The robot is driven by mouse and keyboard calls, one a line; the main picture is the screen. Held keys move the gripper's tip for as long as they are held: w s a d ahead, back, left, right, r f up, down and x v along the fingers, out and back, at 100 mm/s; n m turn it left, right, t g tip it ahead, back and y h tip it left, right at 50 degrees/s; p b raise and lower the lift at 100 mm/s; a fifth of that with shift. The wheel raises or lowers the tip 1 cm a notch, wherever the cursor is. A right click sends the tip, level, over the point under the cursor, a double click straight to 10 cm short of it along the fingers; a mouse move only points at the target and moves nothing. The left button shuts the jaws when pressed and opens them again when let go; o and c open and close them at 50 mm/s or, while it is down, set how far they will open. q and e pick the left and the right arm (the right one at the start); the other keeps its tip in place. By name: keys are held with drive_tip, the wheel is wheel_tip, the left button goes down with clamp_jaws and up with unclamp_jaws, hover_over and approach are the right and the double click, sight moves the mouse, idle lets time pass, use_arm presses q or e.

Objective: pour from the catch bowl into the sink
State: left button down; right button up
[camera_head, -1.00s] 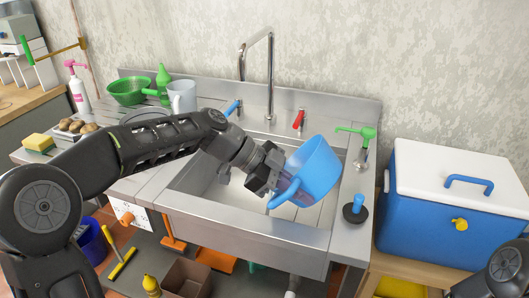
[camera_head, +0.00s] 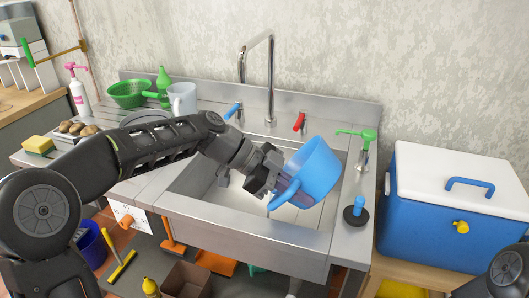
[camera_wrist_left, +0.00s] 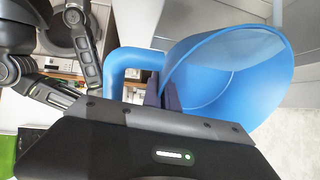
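The catch bowl (camera_head: 313,172) is a blue vessel with a loop handle, held tilted over the right part of the steel sink (camera_head: 248,228). My left gripper (camera_head: 276,186) is shut on its handle side. In the left wrist view the bowl (camera_wrist_left: 230,75) shows its open mouth and blue inner wall; no liquid can be made out in it. The gripper fingers (camera_wrist_left: 160,92) sit between the handle and the bowl wall. Part of the sink basin is hidden behind my left arm and the bowl. My right gripper is out of view; only a bit of the right arm shows at the lower right.
A tall faucet (camera_head: 270,75) stands behind the basin, with a blue tap (camera_head: 233,109) and a red tap (camera_head: 299,122). A plunger-like stopper (camera_head: 356,210) stands on the right rim. A blue cooler (camera_head: 425,220) is at right. A grey jug (camera_head: 183,98) and green colander (camera_head: 128,93) stand at left.

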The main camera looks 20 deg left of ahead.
use_arm(q)
drive_tip(key=shift+a+r+h+b, duration=0.4)
drive_tip(key=shift+h+b, duration=0.3)
drive_tip(key=shift+b, duration=0.5)
drive_tip(key=shift+r, duration=0.1)
drive_tip(key=shift+r, duration=0.2)
drive_tip(key=shift+a+h+b, duration=0.1)
drive_tip(key=shift+h+b, duration=0.2)
drive_tip(key=shift+b, duration=0.15)
drive_tip(key=shift+w, duration=0.1)
drive_tip(key=shift+a+r+h+b, duration=0.4)
drive_tip(key=shift+h+b, duration=0.2)
drive_tip(key=shift+b, duration=0.65)
drive_tip(key=shift+r, duration=0.15)
drive_tip(key=shift+a, duration=0.1)
